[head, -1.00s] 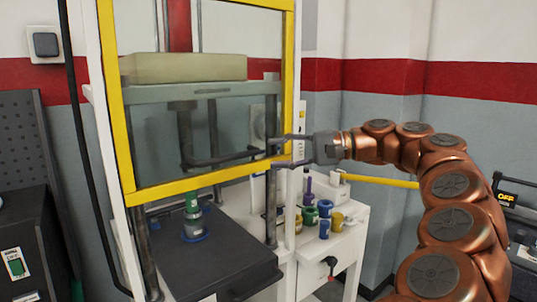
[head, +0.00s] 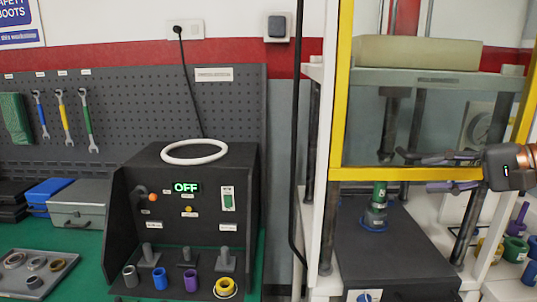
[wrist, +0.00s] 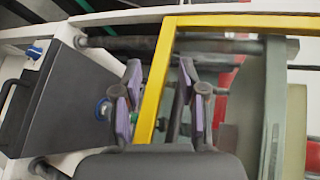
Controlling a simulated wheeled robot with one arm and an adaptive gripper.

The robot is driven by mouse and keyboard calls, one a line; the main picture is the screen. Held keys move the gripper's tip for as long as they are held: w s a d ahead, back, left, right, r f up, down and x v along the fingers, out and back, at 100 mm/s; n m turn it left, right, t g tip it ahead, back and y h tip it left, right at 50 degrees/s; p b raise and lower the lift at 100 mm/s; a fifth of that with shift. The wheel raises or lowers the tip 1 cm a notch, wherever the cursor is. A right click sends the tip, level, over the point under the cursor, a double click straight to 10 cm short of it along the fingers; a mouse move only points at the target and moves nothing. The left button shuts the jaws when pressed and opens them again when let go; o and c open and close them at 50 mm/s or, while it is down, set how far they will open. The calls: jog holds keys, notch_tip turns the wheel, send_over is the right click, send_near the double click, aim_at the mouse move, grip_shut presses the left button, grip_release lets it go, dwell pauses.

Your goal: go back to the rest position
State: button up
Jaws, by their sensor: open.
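My gripper (head: 418,171) is open at the lower bar of the yellow guard frame (head: 400,174) on the press. One finger is above the bar and one is below it. In the wrist view, the two fingers of my gripper (wrist: 160,68) stand on either side of the yellow bar (wrist: 154,95), with nothing held. I cannot tell whether a finger touches the bar. Most of my arm is outside the head view.
A green-topped fixture (head: 378,200) stands on the dark press base (head: 385,245) below the guard. At left are a black control box (head: 150,215) reading OFF, a white ring (head: 194,152) and colored cylinders. More colored parts (head: 515,250) sit at right.

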jog(key=s+a+f+n+g+h, duration=0.2)
jog(key=s+a+f+n+g, duration=0.15)
jog(key=a+f, duration=0.5)
jog(key=s+a+f+n+g+h, duration=0.2)
jog(key=s+a+f+g+h, duration=0.25)
jog(key=a, duration=0.75)
jog(key=s+d+f+n+g+h, duration=0.1)
jog(key=s+d+f+h, duration=0.1)
jog(key=s+f, duration=0.6)
jog(key=s+d+f+n+g+h+p, duration=0.1)
jog(key=s+d+f+n+h, duration=0.1)
jog(key=s+f, duration=0.6)
jog(key=shift+s+d+h, duration=0.2)
jog(key=shift+d+h, duration=0.15)
jog(key=shift+d, duration=0.15)
jog(key=shift+d, duration=0.1)
